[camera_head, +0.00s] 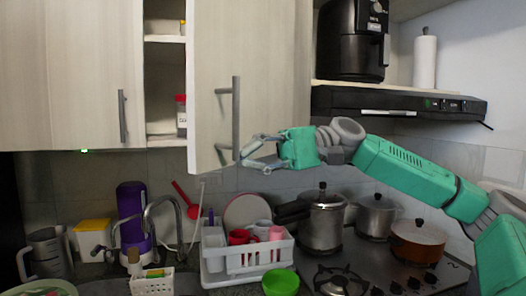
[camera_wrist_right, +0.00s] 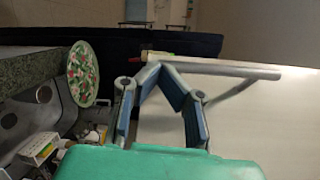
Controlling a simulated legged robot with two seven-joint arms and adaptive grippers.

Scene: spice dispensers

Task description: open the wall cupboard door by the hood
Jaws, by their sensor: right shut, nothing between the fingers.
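The wall cupboard door (camera_head: 212,60) beside the hood (camera_head: 345,100) stands partly open, with a gap showing shelves to its left. Its vertical bar handle (camera_head: 236,115) is on the door's left side. My right gripper (camera_head: 246,158) is shut and empty, its fingers close to the handle's lower end. In the right wrist view the fingers (camera_wrist_right: 158,74) are beside the handle bar (camera_wrist_right: 225,68), with the pale door face (camera_wrist_right: 265,120) behind. Whether they touch the handle is unclear. My left gripper is not in view.
A closed cupboard door (camera_head: 70,80) is at left. Shelves hold a red-lidded jar (camera_head: 181,115). Below are a white dish rack (camera_head: 240,263), a tap (camera_head: 165,203), a steel pressure cooker (camera_head: 322,225) and an orange pot (camera_head: 417,243). An air fryer (camera_head: 350,40) stands above the hood.

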